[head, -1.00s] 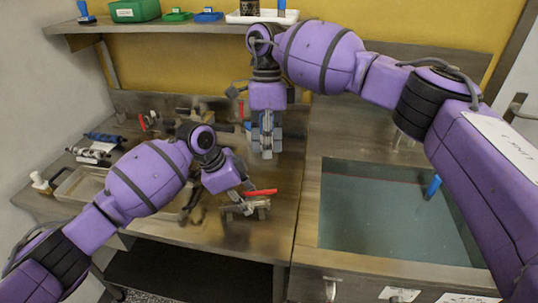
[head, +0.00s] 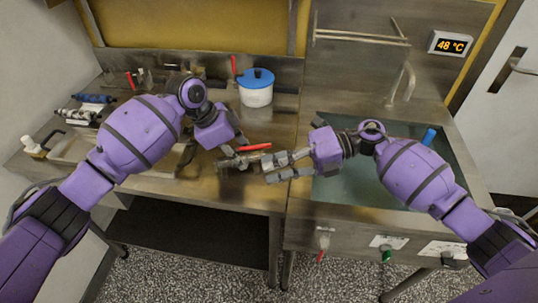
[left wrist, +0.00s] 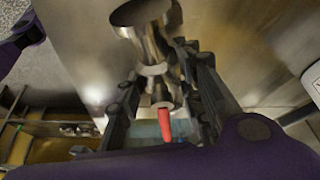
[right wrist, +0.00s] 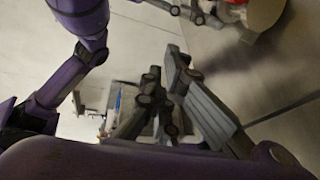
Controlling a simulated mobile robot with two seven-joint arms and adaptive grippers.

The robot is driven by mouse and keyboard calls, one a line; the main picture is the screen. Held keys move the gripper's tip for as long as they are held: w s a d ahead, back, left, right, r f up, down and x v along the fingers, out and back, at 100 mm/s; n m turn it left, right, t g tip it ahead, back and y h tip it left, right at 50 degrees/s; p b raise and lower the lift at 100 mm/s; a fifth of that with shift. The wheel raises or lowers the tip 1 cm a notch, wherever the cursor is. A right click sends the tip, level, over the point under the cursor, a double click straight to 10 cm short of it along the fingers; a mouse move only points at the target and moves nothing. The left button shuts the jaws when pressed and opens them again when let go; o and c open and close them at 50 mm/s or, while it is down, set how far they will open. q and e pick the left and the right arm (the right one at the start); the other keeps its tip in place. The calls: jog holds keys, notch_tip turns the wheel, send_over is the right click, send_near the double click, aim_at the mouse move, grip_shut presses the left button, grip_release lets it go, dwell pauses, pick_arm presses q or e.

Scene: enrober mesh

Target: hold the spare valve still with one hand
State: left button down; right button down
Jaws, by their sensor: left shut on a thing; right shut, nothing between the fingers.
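The spare valve (head: 243,161) is a metal body with a red lever handle (head: 254,147), at the worktop's front edge in the head view. My left gripper (head: 236,160) is shut on the valve. In the left wrist view the metal valve body (left wrist: 152,45) lies between the fingers, with the red handle (left wrist: 165,122) close to them. My right gripper (head: 270,168) is shut and empty, just right of the valve with its fingers pointing at it. I cannot tell whether it touches the valve. The left fingers partly hide the valve.
A white pot with a blue lid (head: 257,88) stands behind the valve. A water-filled sink (head: 345,185) lies right, under my right arm. A tray (head: 70,148) and a white bottle (head: 33,147) are at left. A wall display (head: 450,43) reads 48 °C.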

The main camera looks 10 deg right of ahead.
aim_at(254, 147)
jog(key=s+d+m+t+y, duration=0.1)
jog(key=s+d+m+t, duration=0.1)
jog(key=d+m+t, duration=0.55)
jog(key=shift+g, duration=0.75)
jog(key=w+a, duration=0.1)
jog(key=a, duration=0.1)
jog(key=w+a, duration=0.2)
jog(key=a, duration=0.1)
jog(key=w+a+f, duration=0.1)
jog(key=w+a, duration=0.1)
jog(key=a, duration=0.1)
jog(key=shift+w+f, duration=0.1)
jog(key=shift+w, duration=0.1)
jog(key=shift+w+d+f, duration=0.1)
jog(key=shift+w, duration=0.45)
jog(key=shift+w+d+f, duration=0.1)
jog(key=shift+w+d, duration=0.15)
jog(key=shift+w, duration=0.35)
jog(key=shift+w+d, duration=0.2)
jog(key=shift+w, duration=0.35)
